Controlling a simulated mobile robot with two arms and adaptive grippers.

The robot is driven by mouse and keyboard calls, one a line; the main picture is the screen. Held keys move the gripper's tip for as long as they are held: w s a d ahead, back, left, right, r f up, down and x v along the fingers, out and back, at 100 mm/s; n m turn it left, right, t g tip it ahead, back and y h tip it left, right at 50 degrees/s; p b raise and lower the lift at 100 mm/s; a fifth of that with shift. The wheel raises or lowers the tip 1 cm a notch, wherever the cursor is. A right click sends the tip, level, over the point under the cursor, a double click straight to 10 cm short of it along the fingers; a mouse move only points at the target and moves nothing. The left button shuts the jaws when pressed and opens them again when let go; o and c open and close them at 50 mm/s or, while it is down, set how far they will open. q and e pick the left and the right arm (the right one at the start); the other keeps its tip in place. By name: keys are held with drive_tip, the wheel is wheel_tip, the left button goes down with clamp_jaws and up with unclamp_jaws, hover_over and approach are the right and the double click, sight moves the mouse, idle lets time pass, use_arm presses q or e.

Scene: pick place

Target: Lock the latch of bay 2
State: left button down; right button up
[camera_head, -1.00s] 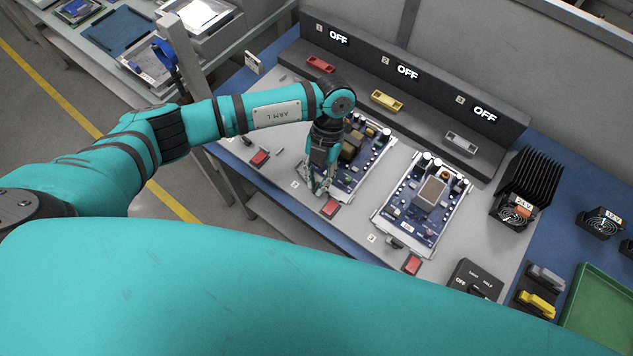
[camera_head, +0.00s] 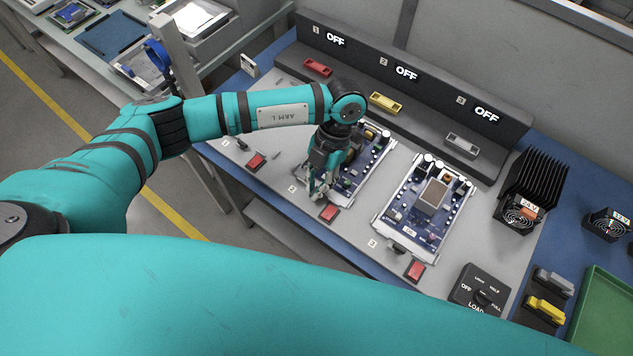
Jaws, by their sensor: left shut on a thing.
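The bay 2 circuit board (camera_head: 369,168) lies in its metal tray on the grey bench plate, partly covered by my left arm. My left gripper (camera_head: 317,193) points down at the front edge of this board, between the number 2 label (camera_head: 292,189) and the red button (camera_head: 329,212). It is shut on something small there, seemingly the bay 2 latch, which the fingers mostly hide. Bay 3's dark latch (camera_head: 397,247) shows in front of its board (camera_head: 428,205). My right gripper is out of view.
Displays above all three bays read OFF, with bay 2's (camera_head: 406,73) in the middle. Red, yellow (camera_head: 385,103) and grey connectors sit on the ledge. A black heatsink (camera_head: 533,183), load switch box (camera_head: 480,289) and green tray (camera_head: 603,310) are at right.

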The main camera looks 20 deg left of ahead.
use_arm(q)
drive_tip(key=c, duration=1.4)
unclamp_jaws()
drive_tip(key=v, duration=1.2)
